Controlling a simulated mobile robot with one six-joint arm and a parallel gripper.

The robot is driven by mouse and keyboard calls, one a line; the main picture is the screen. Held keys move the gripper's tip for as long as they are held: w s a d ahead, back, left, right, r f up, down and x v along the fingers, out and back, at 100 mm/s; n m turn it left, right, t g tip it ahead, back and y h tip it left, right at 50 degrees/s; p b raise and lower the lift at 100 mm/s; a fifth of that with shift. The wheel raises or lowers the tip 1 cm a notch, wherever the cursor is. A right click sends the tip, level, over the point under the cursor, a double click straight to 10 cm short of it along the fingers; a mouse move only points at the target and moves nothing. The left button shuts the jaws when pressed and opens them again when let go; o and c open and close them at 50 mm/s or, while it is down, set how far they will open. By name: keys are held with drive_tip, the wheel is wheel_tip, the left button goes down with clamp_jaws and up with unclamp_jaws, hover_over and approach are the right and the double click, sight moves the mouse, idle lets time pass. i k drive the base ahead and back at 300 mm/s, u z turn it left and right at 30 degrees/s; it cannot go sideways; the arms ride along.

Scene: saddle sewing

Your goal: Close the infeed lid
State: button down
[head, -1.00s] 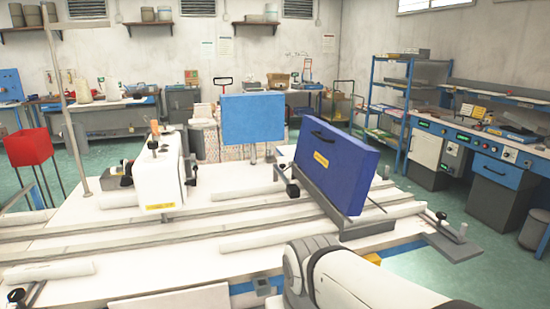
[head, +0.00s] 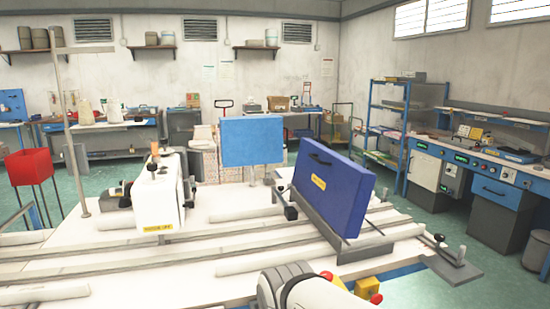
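A thick dark blue lid-like panel (head: 335,190) with a black handle and a small yellow label stands raised, leaning slightly, on a grey frame (head: 358,247) at the right of the white machine table. I take it for the infeed lid; its label is too small to read. A lighter blue flat panel (head: 252,142) stands upright behind it. Part of my white arm shows at the bottom centre, in front of the table and apart from the panel in the picture. My gripper is out of view.
A white sewing head (head: 158,200) stands left of the panel. Long rails (head: 150,258) and pale rolls (head: 270,256) lie across the table. A red button on a yellow box (head: 368,289) is at the front edge. Open green floor lies right, before a blue workbench (head: 497,190).

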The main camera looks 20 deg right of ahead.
sight(340, 190)
drive_tip(key=u, duration=0.05)
drive_tip(key=k, duration=0.25)
drive_tip(key=z, duration=0.8)
drive_tip(key=i, duration=1)
